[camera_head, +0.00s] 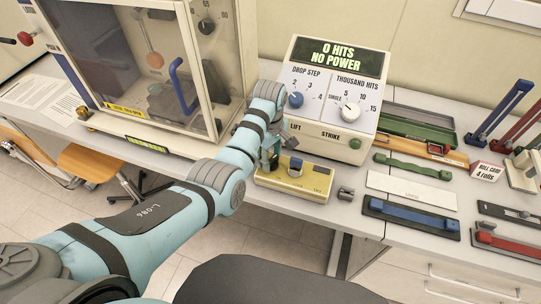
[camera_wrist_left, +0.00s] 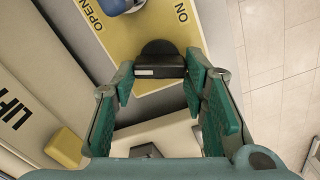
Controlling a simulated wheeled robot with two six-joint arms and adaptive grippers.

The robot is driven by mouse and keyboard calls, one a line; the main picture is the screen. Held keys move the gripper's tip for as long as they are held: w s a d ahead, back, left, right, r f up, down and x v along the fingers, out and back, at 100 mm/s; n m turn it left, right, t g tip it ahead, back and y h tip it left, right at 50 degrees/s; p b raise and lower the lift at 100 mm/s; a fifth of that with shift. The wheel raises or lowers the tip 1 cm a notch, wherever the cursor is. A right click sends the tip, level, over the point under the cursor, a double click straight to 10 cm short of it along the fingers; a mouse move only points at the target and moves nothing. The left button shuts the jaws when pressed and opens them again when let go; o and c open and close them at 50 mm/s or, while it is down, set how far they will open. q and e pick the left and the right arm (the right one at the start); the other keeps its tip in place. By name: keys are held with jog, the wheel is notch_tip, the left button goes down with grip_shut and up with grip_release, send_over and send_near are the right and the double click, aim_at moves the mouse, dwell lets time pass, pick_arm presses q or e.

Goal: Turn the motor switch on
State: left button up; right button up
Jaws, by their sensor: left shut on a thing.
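The yellow switch box (camera_head: 305,181) sits near the bench's front edge, below the control panel. It carries a blue knob (camera_head: 295,164). In the left wrist view the yellow face (camera_wrist_left: 130,45) shows the words "OPEN" and "ON". A black switch handle (camera_wrist_left: 160,66) with a white mark stands on it. My left gripper (camera_head: 268,160) is at the box's left end. In its wrist view the teal fingers (camera_wrist_left: 158,78) are shut on the black handle, one on each side. The arm hides the handle in the head view. My right gripper is not in view.
The control panel (camera_head: 331,98) reads "0 HITS NO POWER" and stands just behind the box. A glazed test cabinet (camera_head: 215,75) is to the left. Coloured clamps, a white slab (camera_head: 412,190) and a small grey part (camera_head: 345,195) lie to the right.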

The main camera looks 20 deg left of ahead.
pick_arm(q)
jog(key=m, duration=1.3)
jog(key=shift+d+f, duration=0.1)
jog(key=shift+d, duration=0.15)
jog(key=shift+m, duration=0.3)
dwell(0.3)
jog(key=o, duration=1.2)
jog(key=shift+w, duration=0.15)
jog(key=shift+c, duration=0.2)
